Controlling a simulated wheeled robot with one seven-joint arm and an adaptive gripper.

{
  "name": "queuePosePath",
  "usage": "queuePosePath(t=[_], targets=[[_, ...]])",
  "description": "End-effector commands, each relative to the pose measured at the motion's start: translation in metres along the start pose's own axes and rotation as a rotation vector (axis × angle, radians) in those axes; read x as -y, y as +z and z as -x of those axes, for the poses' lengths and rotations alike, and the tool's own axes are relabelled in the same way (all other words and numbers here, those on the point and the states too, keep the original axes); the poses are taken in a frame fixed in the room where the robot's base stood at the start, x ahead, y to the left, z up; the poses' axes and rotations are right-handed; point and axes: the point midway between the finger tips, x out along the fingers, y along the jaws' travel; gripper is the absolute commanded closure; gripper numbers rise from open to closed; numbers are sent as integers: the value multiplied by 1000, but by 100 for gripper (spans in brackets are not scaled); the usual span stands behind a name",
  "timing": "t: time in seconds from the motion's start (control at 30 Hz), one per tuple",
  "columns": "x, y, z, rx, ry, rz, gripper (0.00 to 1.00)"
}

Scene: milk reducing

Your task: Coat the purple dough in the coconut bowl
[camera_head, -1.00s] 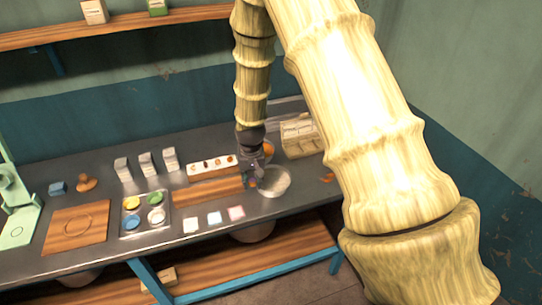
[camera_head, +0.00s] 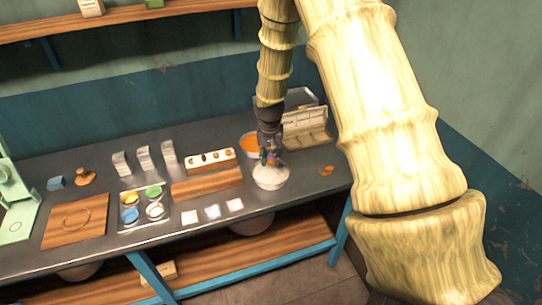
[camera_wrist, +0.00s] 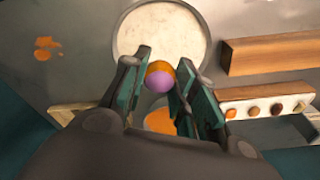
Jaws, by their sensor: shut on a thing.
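The purple dough (camera_wrist: 157,84) is a small ball between the two fingers of my gripper (camera_wrist: 160,68) in the wrist view. An orange-yellow patch shows along its upper side there. The coconut bowl (camera_wrist: 160,30) is round and filled with pale white stuff. It lies just ahead of the fingertips in the wrist view. In the head view my gripper (camera_head: 271,158) points down over the coconut bowl (camera_head: 270,180). The dough shows there only as a small purple spot, and I cannot tell its exact height above the filling.
A bowl with orange contents (camera_head: 250,143) stands just behind. A wooden block (camera_head: 207,184) and a rack with several small pieces (camera_head: 211,160) are to the left. A divided box (camera_head: 306,130) stands at the back right. Orange crumbs (camera_head: 326,170) lie on the counter at right.

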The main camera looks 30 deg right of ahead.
Motion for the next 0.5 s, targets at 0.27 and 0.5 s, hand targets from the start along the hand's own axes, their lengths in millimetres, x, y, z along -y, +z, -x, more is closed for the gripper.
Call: queuePosePath(t=[0.27,0.5], targets=[[0,2,-19,0,0,1,91],[0,4,-33,0,0,1,91]])
